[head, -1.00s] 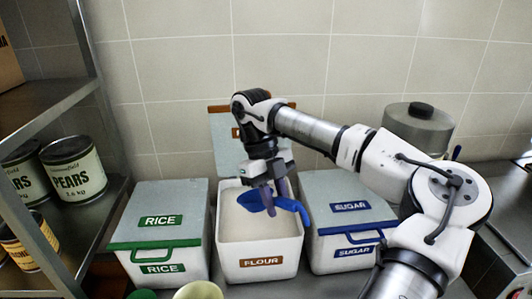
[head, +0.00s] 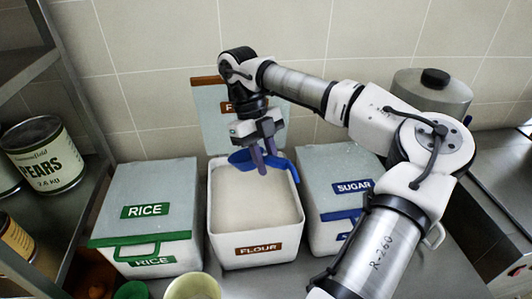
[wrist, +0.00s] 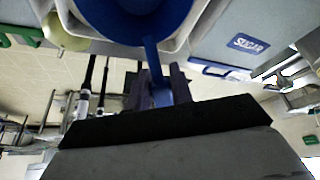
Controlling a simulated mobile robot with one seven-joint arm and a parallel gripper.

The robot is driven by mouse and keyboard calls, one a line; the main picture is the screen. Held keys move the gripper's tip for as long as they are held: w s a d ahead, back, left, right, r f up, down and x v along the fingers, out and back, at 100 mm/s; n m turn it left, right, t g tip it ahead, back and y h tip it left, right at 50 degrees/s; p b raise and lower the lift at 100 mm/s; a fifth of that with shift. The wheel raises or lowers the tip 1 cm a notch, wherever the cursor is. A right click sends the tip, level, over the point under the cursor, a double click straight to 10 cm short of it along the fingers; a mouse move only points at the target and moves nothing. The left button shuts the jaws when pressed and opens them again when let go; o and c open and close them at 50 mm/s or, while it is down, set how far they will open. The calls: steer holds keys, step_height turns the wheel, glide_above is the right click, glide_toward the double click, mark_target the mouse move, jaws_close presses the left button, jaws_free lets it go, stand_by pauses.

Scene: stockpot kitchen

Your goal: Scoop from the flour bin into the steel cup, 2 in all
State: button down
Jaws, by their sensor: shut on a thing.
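The flour bin (head: 258,238) stands open in the middle of the head view, with pale flour (head: 255,203) inside and its lid (head: 210,115) upright behind it. My gripper (head: 264,160) is shut on the handle of a blue scoop (head: 242,160), over the back part of the bin. The wrist view shows the scoop's round blue bowl (wrist: 135,20) and its handle between my fingers (wrist: 160,88). I cannot tell whether the scoop holds flour. I cannot make out a steel cup in either view.
A closed rice bin (head: 150,211) stands left of the flour, a closed sugar bin (head: 340,175) right. A pale yellow vessel (head: 193,287) sits in front. Shelves with cans (head: 43,155) are at far left, a large steel vessel (head: 432,95) at back right.

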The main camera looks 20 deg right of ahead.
step_height(320, 180, down, 13)
steer(key=b, duration=0.8)
steer(key=shift+r, duration=0.2)
steer(key=shift+w, duration=0.1)
stand_by(0.3)
steer(key=shift+r, duration=0.1)
stand_by(1.1)
steer(key=shift+r, duration=7.05)
steer(key=shift+s+d+f+t+y, duration=0.15)
steer(key=shift+s+f+t+y, duration=0.2)
steer(key=shift+f+t, duration=0.5)
steer(key=shift+s+d+f+t+y, duration=0.1)
steer(key=shift+s+f+t+y, duration=0.25)
steer(key=shift+t, duration=0.4)
steer(key=shift+s+d+f+t+y, duration=0.1)
steer(key=shift+s+f+t, duration=0.1)
steer(key=shift+f+t, duration=0.35)
steer(key=shift+a+f, duration=0.1)
